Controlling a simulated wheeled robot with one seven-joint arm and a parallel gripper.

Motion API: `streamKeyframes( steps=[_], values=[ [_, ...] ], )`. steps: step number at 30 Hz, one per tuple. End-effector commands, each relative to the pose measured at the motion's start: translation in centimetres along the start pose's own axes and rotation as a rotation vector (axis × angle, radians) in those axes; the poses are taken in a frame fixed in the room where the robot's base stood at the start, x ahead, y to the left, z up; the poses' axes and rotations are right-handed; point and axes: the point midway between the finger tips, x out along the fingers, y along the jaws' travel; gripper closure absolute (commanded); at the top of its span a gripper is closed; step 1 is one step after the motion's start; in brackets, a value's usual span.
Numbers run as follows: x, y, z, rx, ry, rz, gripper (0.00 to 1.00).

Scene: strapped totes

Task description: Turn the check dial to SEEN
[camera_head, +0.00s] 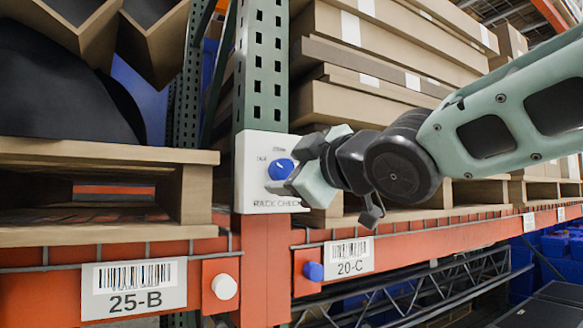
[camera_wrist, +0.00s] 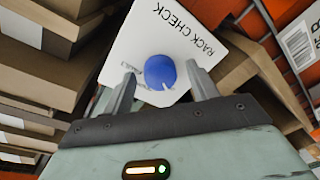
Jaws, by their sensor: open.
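The check dial is a round blue knob (camera_head: 281,169) on a white panel (camera_head: 246,190) lettered "RACK CHECK", fixed to the green rack post. In the wrist view, the dial (camera_wrist: 160,72) lies between the two fingertips, with a white pointer mark on its lower edge, which is toward the panel's top. Small labels around the dial are too small or covered to read surely. My gripper (camera_head: 296,178) is open beside the dial, its fingers partly covering the panel's right side. In the wrist view my gripper (camera_wrist: 158,88) has one finger on either side of the dial; I cannot tell whether they touch it.
The orange beam (camera_head: 220,262) runs below the panel, with a white button (camera_head: 224,287) and a blue button (camera_head: 313,271). Labels 25-B (camera_head: 134,289) and 20-C (camera_head: 349,258) hang on it. A wooden pallet (camera_head: 100,160) stands left; stacked cartons (camera_head: 370,100) fill the right.

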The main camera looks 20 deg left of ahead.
Motion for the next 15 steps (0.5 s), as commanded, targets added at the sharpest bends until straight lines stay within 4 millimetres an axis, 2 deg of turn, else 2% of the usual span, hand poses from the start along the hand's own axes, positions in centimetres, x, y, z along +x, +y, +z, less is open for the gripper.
streamKeyframes(
  steps=[1,2,6,15],
  values=[
    [-0.02,0.0,0.0,0.0,0.0,0.0,0.42],
    [-0.02,0.01,0.0,0.0,0.0,0.0,0.47],
    [-0.03,0.0,-0.01,0.0,0.0,0.0,0.86],
    [-0.04,-0.04,0.04,0.02,0.001,0.001,0.86]
  ],
)
